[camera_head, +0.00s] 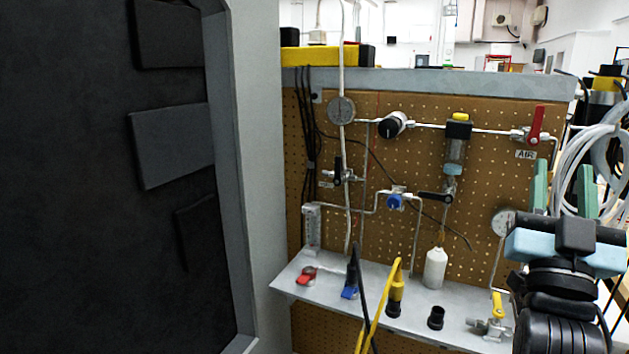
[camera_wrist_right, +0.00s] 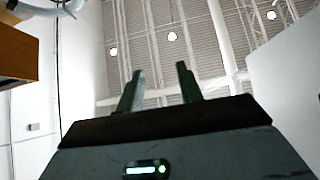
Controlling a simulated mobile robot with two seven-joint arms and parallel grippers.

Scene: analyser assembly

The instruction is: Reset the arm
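My right gripper (camera_head: 564,186) is raised at the right edge of the head view, with its two green fingers pointing up. The fingers are apart and nothing is between them. In the right wrist view the same gripper (camera_wrist_right: 160,80) shows both fingers spread, with only the ceiling and its lamps behind them. In the head view it stands in front of the right end of the pegboard panel (camera_head: 405,240) and overlaps the coiled white hoses (camera_head: 592,140). My left gripper is in neither view.
A metal shelf (camera_head: 455,305) below the pegboard carries a white bottle (camera_head: 435,268), a yellow-handled valve (camera_head: 497,308) and black fittings. A red-handled valve (camera_head: 537,124) is close left of my gripper. A large dark cabinet (camera_head: 90,220) fills the left side.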

